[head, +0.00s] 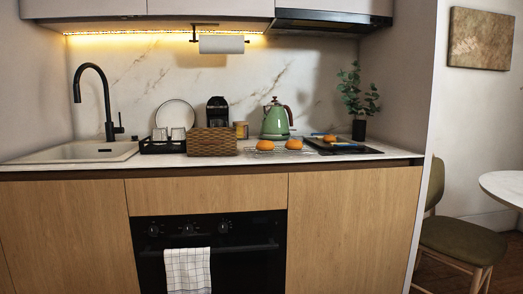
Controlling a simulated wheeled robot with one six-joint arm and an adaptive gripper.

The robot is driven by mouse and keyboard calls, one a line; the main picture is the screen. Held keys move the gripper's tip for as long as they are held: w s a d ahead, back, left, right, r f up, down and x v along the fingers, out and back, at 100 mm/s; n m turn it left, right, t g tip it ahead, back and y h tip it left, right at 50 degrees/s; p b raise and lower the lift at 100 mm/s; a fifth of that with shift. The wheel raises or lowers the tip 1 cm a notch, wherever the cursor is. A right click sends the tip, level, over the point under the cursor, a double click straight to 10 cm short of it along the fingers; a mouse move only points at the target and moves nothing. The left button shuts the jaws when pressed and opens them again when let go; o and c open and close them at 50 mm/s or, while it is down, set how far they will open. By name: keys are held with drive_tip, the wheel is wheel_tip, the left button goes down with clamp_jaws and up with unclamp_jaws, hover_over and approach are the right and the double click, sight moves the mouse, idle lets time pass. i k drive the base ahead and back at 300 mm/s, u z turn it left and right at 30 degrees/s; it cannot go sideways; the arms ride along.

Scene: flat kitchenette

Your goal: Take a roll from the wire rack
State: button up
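Two orange-brown rolls sit side by side on the wire rack on the counter, a left roll (265,145) and a right roll (294,144). The wire rack (279,152) is thin and low, near the counter's front edge. A third roll (329,138) lies farther right, on or over a dark flat surface; I cannot tell what directly supports it. My gripper is not in this view.
A woven basket (211,142) stands left of the rack. A green kettle (276,121) stands behind it. A dark vase with a plant (359,129) is at the right. The sink (76,151) and tall black faucet (107,105) are at the left.

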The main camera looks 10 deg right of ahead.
sight(264, 145)
drive_tip(key=u, duration=1.25)
drive_tip(key=i, duration=2.05)
drive_tip(key=z, duration=3.55)
